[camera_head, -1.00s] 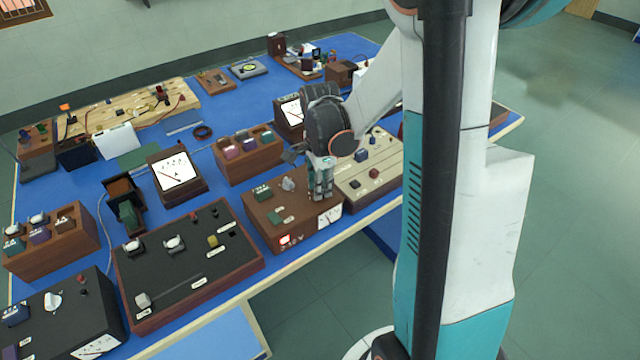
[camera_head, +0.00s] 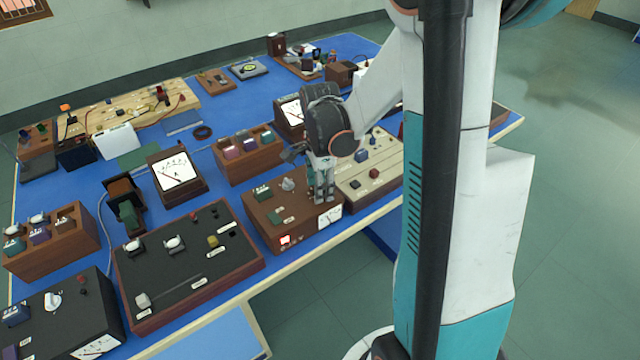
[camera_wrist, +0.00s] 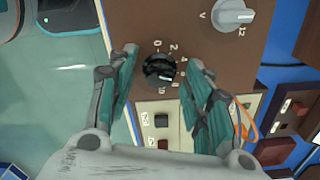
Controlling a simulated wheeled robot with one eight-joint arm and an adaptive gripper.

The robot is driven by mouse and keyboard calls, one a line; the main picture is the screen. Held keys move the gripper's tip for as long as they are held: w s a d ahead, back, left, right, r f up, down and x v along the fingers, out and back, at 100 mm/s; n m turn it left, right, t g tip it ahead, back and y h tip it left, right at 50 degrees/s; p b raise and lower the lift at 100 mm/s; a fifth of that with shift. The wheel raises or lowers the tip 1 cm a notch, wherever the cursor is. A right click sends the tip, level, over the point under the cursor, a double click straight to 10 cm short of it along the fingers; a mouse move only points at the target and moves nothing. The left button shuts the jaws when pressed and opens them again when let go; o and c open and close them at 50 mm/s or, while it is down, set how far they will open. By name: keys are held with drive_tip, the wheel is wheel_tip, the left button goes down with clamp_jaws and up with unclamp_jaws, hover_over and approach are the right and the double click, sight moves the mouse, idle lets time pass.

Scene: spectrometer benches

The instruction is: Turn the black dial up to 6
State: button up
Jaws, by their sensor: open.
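The black dial (camera_wrist: 160,68) sits on the brown panel of an instrument box (camera_wrist: 205,60), with white numbers around it, in the wrist view. Its pointer appears turned toward the lower side of the scale; the exact reading is too small to tell. My gripper (camera_wrist: 164,62) is open, with one finger on each side of the dial and a gap to it on both sides. In the head view my gripper (camera_head: 322,194) is over the right part of the brown box (camera_head: 270,222), and it hides the dial there.
A grey knob (camera_wrist: 232,14) marked V is on the same panel. A beige panel (camera_head: 372,182) with a blue and a dark knob stands right beside the box. A black panel box (camera_head: 190,285) stands to the left. The table's front edge (camera_head: 330,240) is close.

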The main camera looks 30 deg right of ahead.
wheel_tip(320, 180, up, 12)
idle(0.6)
idle(0.4)
